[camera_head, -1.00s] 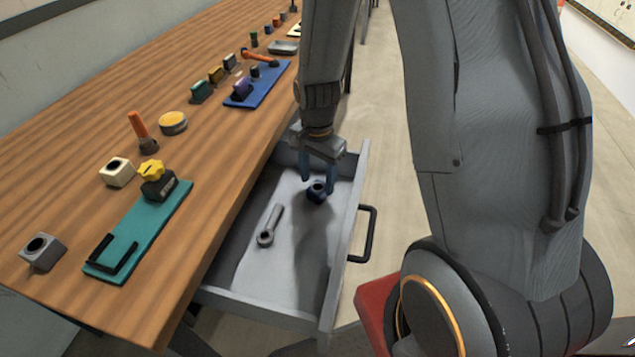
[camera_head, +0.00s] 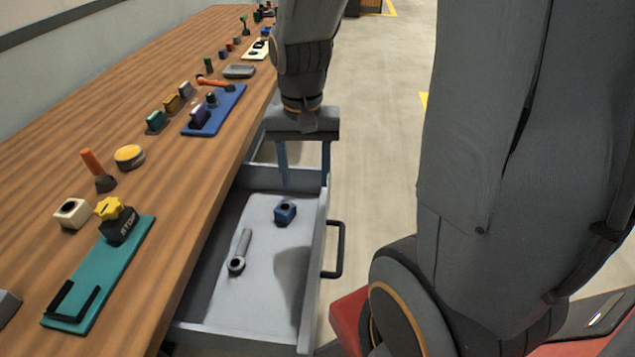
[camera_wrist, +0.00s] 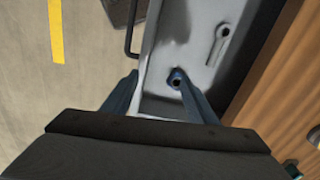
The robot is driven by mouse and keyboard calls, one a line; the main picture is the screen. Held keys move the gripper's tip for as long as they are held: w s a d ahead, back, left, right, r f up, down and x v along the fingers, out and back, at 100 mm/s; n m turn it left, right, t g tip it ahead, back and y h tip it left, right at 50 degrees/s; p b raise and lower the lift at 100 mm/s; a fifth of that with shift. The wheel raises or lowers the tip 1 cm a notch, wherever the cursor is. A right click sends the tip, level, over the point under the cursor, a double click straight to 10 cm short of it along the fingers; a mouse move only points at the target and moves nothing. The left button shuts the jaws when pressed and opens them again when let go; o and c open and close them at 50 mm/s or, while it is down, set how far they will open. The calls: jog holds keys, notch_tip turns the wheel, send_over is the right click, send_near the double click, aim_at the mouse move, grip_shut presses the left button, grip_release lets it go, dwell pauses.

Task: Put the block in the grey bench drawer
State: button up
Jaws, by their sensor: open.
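A small dark blue block (camera_head: 285,211) with a round hole in its top lies on the floor of the open grey bench drawer (camera_head: 195,335). It also shows in the wrist view (camera_wrist: 177,78), in the drawer (camera_wrist: 150,45). My gripper (camera_head: 304,172) is open and empty, with its two blue fingers pointing down above the far end of the drawer. The fingers are apart from the block, higher and farther back. In the wrist view my gripper (camera_wrist: 160,92) shows both fingers spread, the right one near the block in the picture.
A grey ring-ended wrench (camera_head: 239,252) lies in the drawer, left of the block. The drawer's black handle (camera_head: 340,250) sticks out on the right. The wooden bench (camera_head: 175,215) carries a teal plate (camera_head: 105,290), a blue plate (camera_head: 222,115) and several small parts.

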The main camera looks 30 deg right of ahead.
jog(key=s+d+r+n, duration=0.1)
jog(key=s+n, duration=0.3)
jog(key=s, duration=0.2)
jog(key=shift+s+r, duration=0.3)
